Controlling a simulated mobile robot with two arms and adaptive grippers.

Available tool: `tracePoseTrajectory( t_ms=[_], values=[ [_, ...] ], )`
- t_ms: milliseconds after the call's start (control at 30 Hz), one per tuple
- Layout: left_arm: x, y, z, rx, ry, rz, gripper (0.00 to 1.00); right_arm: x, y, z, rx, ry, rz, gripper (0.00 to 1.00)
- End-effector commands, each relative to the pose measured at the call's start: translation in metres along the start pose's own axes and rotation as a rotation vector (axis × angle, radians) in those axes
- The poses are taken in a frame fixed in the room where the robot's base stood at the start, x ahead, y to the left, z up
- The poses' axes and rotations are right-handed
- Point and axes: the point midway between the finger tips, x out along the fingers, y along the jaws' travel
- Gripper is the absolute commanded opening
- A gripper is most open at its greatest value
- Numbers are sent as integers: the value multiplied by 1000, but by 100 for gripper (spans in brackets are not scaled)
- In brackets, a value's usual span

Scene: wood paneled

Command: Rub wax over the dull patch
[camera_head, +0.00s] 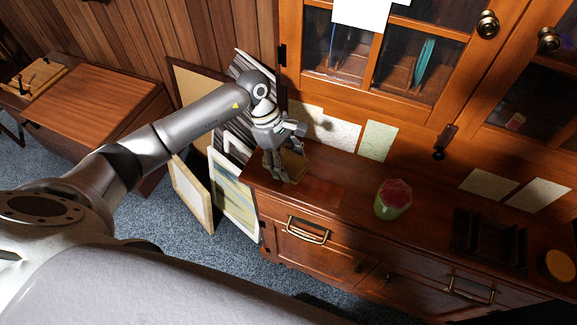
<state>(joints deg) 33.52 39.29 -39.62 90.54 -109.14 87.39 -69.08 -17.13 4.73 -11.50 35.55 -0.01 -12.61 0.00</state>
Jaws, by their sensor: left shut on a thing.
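My left gripper (277,172) points down over the left end of the wooden cabinet top (350,207). It is shut on a small brown thing (294,164), mostly hidden by the fingers; I cannot tell whether it touches the wood. A slightly different reddish patch of wood (318,190) lies just right of the gripper; I cannot tell for sure that it is the dull patch. A round yellow-orange thing (559,265), possibly the wax, lies at the far right of the top. My right gripper is not in view.
A green jar with a red top (393,200) stands mid-cabinet. A dark rack (489,240) is farther right. Papers (378,140) lean at the back, below glass-doored cupboards (425,60). Framed pictures (233,195) lean left of the cabinet. A wooden desk (88,105) stands far left.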

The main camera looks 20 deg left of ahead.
Motion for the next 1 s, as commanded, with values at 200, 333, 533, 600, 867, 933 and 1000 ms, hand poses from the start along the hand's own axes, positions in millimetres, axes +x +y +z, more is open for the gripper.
tracePoseTrajectory(
  t_ms=[200, 333, 533, 600, 867, 933, 1000],
  values=[
    [-22, 3, 5, -5, 1, 5, 38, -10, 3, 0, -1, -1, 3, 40],
    [-29, 3, 6, -8, 0, 4, 38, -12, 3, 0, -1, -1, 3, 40],
    [-30, 3, 6, -9, 0, 4, 38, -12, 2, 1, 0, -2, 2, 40],
    [-30, 3, 6, -9, 0, 4, 38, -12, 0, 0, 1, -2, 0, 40],
    [-30, 3, 6, -9, 0, 4, 38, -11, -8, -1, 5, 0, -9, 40],
    [-30, 3, 6, -9, 0, 4, 38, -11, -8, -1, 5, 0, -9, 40],
    [-30, 3, 6, -9, 0, 4, 38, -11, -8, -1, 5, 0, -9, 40]
  ],
)
